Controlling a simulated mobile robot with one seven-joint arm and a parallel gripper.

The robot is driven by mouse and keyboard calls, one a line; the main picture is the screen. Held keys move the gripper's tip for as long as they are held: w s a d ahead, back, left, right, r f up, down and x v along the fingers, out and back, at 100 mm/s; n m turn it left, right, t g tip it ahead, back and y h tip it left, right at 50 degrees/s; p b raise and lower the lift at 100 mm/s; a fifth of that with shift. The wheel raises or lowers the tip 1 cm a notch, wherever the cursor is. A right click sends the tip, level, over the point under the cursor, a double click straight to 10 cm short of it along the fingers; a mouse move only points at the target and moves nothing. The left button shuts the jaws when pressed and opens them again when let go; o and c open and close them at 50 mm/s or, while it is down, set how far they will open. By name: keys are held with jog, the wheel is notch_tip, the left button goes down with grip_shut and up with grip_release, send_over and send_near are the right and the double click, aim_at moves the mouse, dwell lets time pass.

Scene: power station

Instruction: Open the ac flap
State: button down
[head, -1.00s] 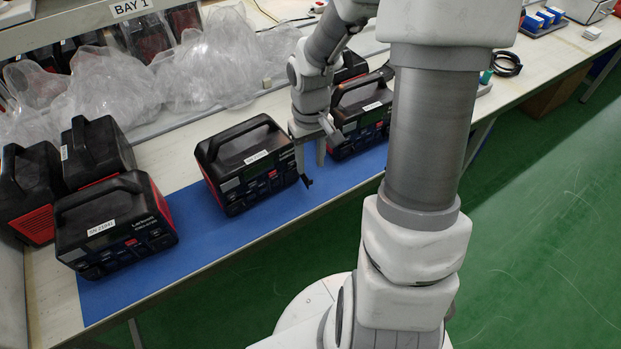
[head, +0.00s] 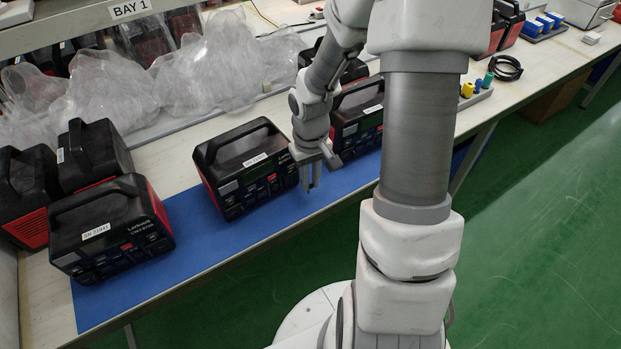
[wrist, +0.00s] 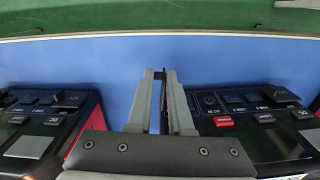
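A black and red power station (head: 240,170) stands on the blue mat in the middle of the head view. It also shows at the right of the wrist view (wrist: 262,125), with dark covers, small buttons and a red switch on its panel. A second station (head: 352,125) stands to its right, and its panel shows at the left of the wrist view (wrist: 35,120). I cannot tell for sure which cover is the AC flap. My gripper (head: 310,178) is between these two stations, fingers pointing down with a narrow gap and nothing between them, also in the wrist view (wrist: 163,100).
Another station (head: 112,230) stands at the left end of the blue mat (head: 195,235), with more stations behind it. Crumpled clear bags (head: 215,65) lie at the back. A coiled black cable (head: 507,68) lies at the right. The mat's front strip is clear.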

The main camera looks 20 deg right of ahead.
jog(key=shift+d+r+n+p, duration=0.1)
jog(key=shift+d+n+p, duration=0.05)
jog(key=shift+n+p, duration=0.15)
jog(key=shift+w+d+r+n+p, duration=0.15)
jog(key=shift+d+n+p, duration=0.15)
jog(key=shift+n+p, duration=0.55)
jog(key=n+p, duration=0.1)
jog(key=d+n, duration=0.1)
jog(key=shift+w+n+p, duration=0.25)
jog(key=shift+n+p, duration=0.1)
jog(key=n+p, duration=0.1)
jog(key=w+n+p, duration=0.1)
jog(key=n, duration=0.1)
jog(key=shift+d, duration=0.4)
jog(key=shift+w+d+n+p, duration=0.2)
jog(key=shift+n+p, duration=0.25)
jog(key=shift+n, duration=0.3)
jog(key=shift+w+d+n+p, duration=0.1)
jog(key=shift+w+n+p, duration=0.1)
jog(key=shift+n+p, duration=0.4)
jog(key=shift+f+n, duration=0.2)
jog(key=shift+n, duration=0.05)
jog(key=c, duration=0.9)
grip_release()
jog(key=shift+r, duration=0.1)
